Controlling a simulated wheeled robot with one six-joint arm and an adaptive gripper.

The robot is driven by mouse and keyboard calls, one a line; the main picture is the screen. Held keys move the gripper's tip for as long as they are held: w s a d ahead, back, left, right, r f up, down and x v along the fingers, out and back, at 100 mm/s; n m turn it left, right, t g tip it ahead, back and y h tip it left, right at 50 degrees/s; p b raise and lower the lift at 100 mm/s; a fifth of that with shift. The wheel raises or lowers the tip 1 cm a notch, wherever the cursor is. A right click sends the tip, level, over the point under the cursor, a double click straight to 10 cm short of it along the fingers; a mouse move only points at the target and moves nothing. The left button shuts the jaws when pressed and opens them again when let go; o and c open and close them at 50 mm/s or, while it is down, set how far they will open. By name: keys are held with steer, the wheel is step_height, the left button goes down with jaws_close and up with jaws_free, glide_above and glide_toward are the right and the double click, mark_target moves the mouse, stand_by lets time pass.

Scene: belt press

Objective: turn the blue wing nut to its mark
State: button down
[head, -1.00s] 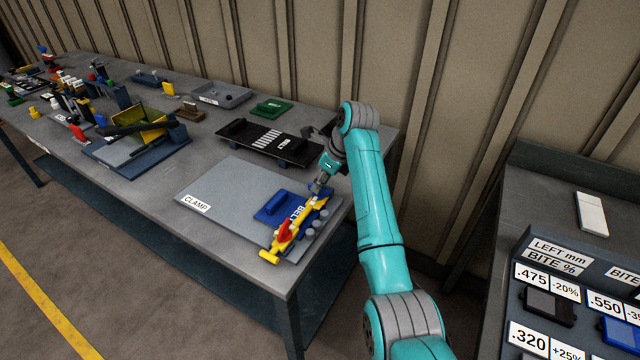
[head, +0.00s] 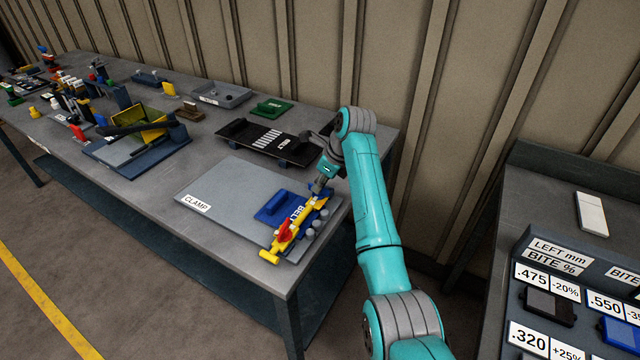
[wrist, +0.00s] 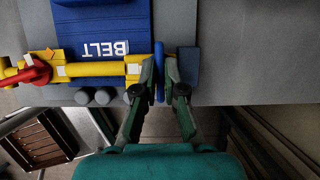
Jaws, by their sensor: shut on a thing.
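The blue wing nut (wrist: 159,86) sits at the right end of a yellow bar (wrist: 96,69) in the wrist view, seen edge-on as a thin blue strip. My gripper (wrist: 162,65) is shut on it, one green-and-black finger on each side. In the head view my gripper (head: 319,189) reaches down to the far end of the yellow bar, and the nut is mostly hidden there. A red wing nut (wrist: 36,72) is at the bar's other end. White patches show on the bar near both ends. I cannot tell which mark belongs to the blue nut.
Grey round knobs (wrist: 103,97) line the bar's near side. A black tray (head: 262,142) lies behind the plate. The plate's left part is clear.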

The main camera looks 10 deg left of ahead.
steer(key=n+g, duration=0.2)
steer(key=n, duration=0.3)
steer(key=shift+w+n, duration=0.15)
steer(key=shift+n, duration=0.15)
steer(key=n+g, duration=0.1)
steer(key=n, duration=0.2)
steer(key=shift+n, duration=0.3)
steer(key=shift+n+g+h, duration=0.4)
steer(key=shift+n+g, duration=0.1)
steer(key=shift+n, duration=0.3)
steer(key=c, duration=1.3)
jaws_free()
steer(key=shift+o, duration=0.2)
step_height(320, 180, up, 10)
